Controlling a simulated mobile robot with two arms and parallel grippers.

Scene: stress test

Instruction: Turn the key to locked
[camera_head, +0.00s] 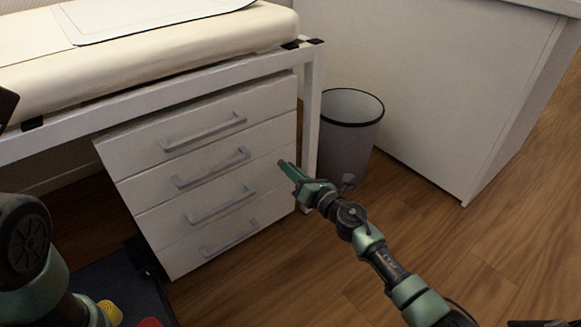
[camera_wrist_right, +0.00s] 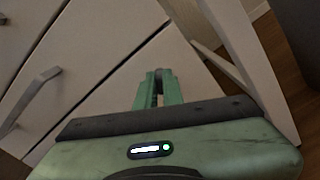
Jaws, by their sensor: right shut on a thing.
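The white drawer cabinet (camera_head: 215,170) stands under the padded table, with several drawers and grey bar handles. My right gripper (camera_head: 284,165) is at the right edge of the cabinet front, by the second drawer from the top. In the right wrist view its green fingers (camera_wrist_right: 158,88) are shut on a small grey piece at their tips, which I take for the key (camera_wrist_right: 158,72). The fingers hide most of the key and its lock, so I cannot tell which way the key is turned. The left arm shows at the left edge; its gripper is out of the picture.
The padded table (camera_head: 190,55) with its white metal leg (camera_head: 312,110) stands over and close beside the cabinet. A grey waste bin (camera_head: 345,140) stands just behind my right gripper. A white desk panel (camera_head: 430,90) closes off the back right. Wooden floor (camera_head: 480,250) is clear at the right.

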